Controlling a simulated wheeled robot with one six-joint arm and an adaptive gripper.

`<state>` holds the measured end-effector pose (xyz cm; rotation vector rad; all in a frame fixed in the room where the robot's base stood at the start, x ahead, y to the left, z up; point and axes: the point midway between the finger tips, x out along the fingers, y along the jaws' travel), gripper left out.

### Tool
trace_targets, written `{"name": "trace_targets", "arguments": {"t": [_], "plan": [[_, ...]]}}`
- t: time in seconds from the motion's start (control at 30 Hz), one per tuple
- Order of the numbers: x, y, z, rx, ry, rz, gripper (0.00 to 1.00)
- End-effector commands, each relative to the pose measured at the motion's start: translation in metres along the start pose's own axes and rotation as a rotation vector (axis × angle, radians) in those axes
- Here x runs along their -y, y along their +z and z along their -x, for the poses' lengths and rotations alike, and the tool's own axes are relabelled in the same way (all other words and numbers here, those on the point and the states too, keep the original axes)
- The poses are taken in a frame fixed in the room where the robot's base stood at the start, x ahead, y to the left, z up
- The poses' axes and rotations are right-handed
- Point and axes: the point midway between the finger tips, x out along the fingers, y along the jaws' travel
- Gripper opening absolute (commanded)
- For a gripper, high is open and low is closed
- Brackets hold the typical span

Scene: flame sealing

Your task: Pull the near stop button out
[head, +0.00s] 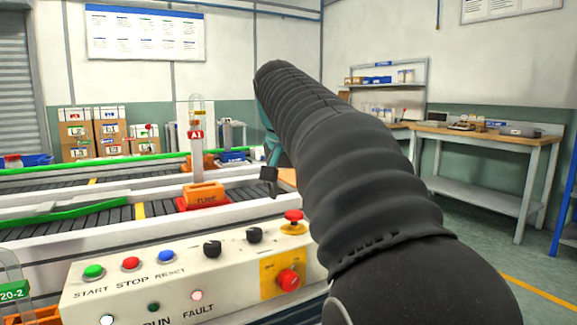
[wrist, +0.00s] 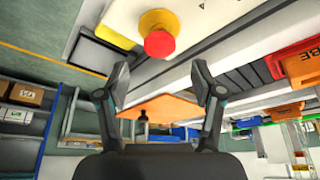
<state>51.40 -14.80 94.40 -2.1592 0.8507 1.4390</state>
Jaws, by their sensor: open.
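A red mushroom button (head: 293,215) on a round yellow base stands at the right end of the control panel's top. A second red mushroom button (head: 288,279) is on a yellow plate on the panel's sloping front. In the wrist view, a red mushroom button (wrist: 160,44) on a yellow base (wrist: 158,20) lies beyond and between my fingertips, apart from them. My gripper (wrist: 161,82) is open and empty. In the head view my dark arm hides most of it; one finger shows above and left of the upper red button.
The panel (head: 230,265) also has green, red and blue buttons and two black knobs (head: 212,248). Behind it run conveyors (head: 110,215) with an orange block (head: 203,194) and a clear post labelled A1 (head: 196,135). A workbench (head: 490,140) stands at the right.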

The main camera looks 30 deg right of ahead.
Motion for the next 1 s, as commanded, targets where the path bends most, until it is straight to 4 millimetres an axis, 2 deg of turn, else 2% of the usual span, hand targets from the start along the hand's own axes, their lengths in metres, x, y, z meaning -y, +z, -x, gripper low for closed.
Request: {"name": "trace_targets", "arguments": {"t": [0.2,0.4,0.6,1.0], "plan": [[0.001,-0.001,0.045,-0.003,-0.003,0.001,0.68],[0.0,-0.001,0.07,-0.002,-0.001,0.0,0.68],[0.0,0.0,0.08,-0.001,0.0,0.0,0.68],[0.0,0.0,0.08,-0.001,0.0,0.0,0.68]]}}
